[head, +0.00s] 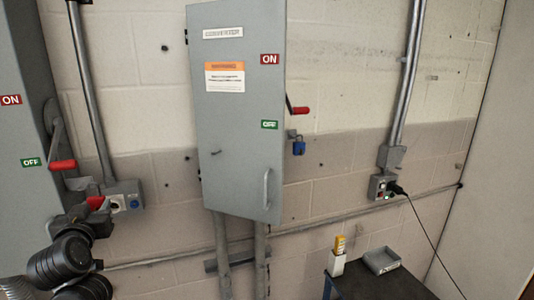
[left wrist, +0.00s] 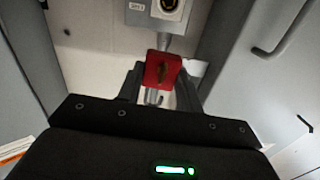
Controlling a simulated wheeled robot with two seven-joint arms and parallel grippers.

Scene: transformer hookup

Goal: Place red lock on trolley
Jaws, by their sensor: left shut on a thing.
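The red lock (left wrist: 163,67) sits between the two fingers of my left gripper (left wrist: 160,85) in the left wrist view, its metal shackle pointing toward the palm. In the head view the red lock (head: 95,202) shows at the tip of my left gripper (head: 88,208), beside the left cabinet and in front of the wall. My left gripper is shut on it. The trolley (head: 375,284) has a dark top and stands at the lower right, well apart from the lock. My right gripper is in no view.
A yellow and white bottle (head: 337,256) and a grey tray (head: 381,260) stand on the trolley. A grey cabinet (head: 236,110) with a blue lock (head: 298,148) is in the middle. A socket box (head: 123,196) is just right of my left gripper. A black cable (head: 432,243) hangs at the right.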

